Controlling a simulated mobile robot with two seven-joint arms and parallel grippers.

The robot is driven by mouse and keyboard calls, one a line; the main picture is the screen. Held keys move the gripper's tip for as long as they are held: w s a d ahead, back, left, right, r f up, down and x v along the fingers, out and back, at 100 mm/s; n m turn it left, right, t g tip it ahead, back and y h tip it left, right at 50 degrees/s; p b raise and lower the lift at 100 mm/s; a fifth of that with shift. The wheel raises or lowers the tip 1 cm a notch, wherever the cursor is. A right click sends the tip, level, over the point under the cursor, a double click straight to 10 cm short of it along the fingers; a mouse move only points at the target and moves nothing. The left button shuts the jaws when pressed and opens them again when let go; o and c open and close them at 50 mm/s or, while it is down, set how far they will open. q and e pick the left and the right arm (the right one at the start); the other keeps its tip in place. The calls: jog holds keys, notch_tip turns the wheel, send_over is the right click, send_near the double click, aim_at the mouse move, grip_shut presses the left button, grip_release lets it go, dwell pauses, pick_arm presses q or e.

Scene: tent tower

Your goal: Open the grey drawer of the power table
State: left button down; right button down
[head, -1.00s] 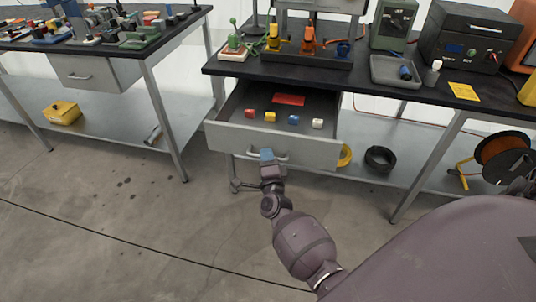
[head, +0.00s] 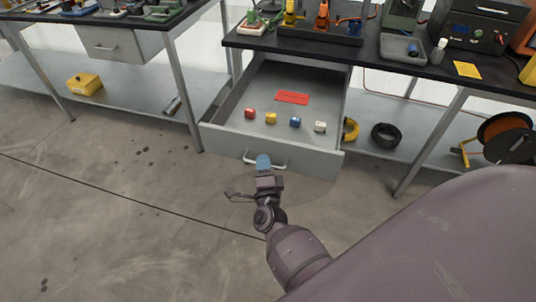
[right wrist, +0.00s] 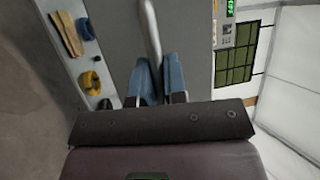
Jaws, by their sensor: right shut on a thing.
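The grey drawer (head: 222,139) of the power table (head: 300,43) is pulled well out in the head view. Its metal handle (head: 280,163) runs across the front panel. My right gripper (head: 263,163) is at the handle's middle, shut on it. In the right wrist view the handle (right wrist: 150,30) passes between the blue fingertips (right wrist: 158,80). My left gripper is not in view.
A yellow coil (head: 350,130) and a black coil (head: 385,136) lie on the lower shelf, right of the drawer. An orange cable reel (head: 503,137) stands farther right. Another table with a shut drawer (head: 125,43) is at left. The floor before the drawer is clear.

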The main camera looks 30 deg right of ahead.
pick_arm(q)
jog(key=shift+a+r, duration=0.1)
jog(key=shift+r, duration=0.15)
pick_arm(e)
jog(key=shift+s+a, duration=0.7)
jog(key=shift+a, duration=0.15)
jog(key=c, duration=1.5)
grip_release()
jog(key=shift+o, duration=0.2)
jog(key=v, duration=1)
jog(key=shift+s, duration=0.35)
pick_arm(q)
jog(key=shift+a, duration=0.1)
pick_arm(e)
jog(key=shift+a+f, duration=0.15)
jog(key=shift+a, duration=0.05)
